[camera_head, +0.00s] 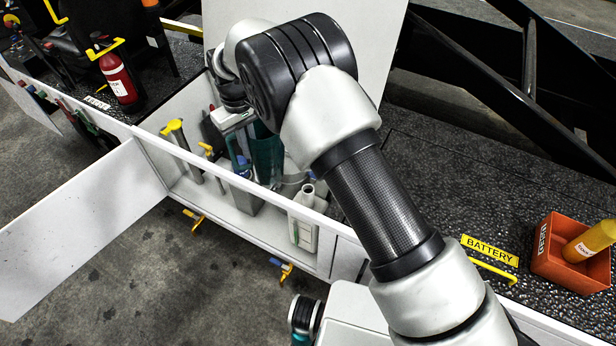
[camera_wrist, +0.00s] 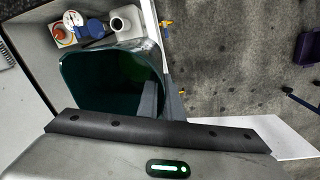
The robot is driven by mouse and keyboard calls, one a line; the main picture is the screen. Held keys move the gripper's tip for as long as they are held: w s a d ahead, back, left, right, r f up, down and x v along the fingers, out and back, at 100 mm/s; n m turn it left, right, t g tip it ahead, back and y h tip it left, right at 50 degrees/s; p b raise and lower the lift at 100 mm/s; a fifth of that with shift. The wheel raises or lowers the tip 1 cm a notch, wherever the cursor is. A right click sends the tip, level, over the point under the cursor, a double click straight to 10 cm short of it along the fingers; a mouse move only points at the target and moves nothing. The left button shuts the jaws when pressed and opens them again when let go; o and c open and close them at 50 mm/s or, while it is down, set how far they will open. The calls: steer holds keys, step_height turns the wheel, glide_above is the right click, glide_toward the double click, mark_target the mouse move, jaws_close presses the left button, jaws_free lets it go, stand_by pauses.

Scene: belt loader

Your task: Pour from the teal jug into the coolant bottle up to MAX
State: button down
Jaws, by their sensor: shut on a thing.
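The teal jug (camera_head: 267,155) hangs from my gripper (camera_head: 240,130) inside the open white compartment, and looks roughly upright. My gripper is shut on it; the fingertips are mostly hidden. In the wrist view I look down into the jug's wide open mouth (camera_wrist: 110,82); its inside is dark green and the liquid level cannot be told. The pale coolant bottle (camera_head: 304,222) stands to the right of the jug in the head view, its neck open and uncapped. In the wrist view its neck (camera_wrist: 124,22) shows just beyond the jug's rim. The MAX mark cannot be read.
The compartment's front wall (camera_head: 235,180) runs before the bottle and jug. A yellow-topped item (camera_head: 180,138) stands at its left. A white panel (camera_head: 85,225) sticks out front left. A red bottle (camera_head: 118,80) and an orange bin (camera_head: 568,270) stand on the deck.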

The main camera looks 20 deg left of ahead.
mark_target(281, 152)
steer(key=f+y+b, duration=0.1)
steer(key=f+b, duration=0.1)
steer(key=f+g+y+b, duration=0.1)
steer(key=shift+w+d+f+y, duration=0.25)
steer(key=shift+d+f+y, duration=0.05)
steer(key=shift+w+d+r+g+y+b, duration=0.15)
steer(key=shift+d+r+g+y+b, duration=0.2)
steer(key=shift+g+y+b, duration=0.35)
steer(key=shift+w+d+g+y+b, duration=0.25)
steer(key=shift+d+g+y+b, duration=0.2)
steer(key=shift+y+b, duration=0.65)
steer(key=d+g+y+b, duration=0.1)
steer(key=w+d+f+y+b, duration=0.1)
steer(key=y, duration=0.1)
steer(key=shift+w+d+g+b, duration=0.1)
steer(key=shift+d+g+b, duration=0.1)
steer(key=shift+g+b, duration=0.2)
steer(key=shift+r, duration=0.15)
steer(key=shift+w+d+f+g+y+b, duration=0.25)
steer(key=shift+d+f+y+b, duration=0.2)
steer(key=shift+y, duration=0.15)
steer(key=shift+d, duration=0.15)
steer(key=shift+w+d+f+g+y+b, duration=0.4)
steer(key=shift+f+y+b, duration=0.35)
steer(key=shift+b, duration=1.15)
steer(key=shift+w+d+f+g+y+b, duration=0.15)
steer(key=shift+d+f+g+y+b, duration=0.4)
steer(key=shift+b, duration=1.3)
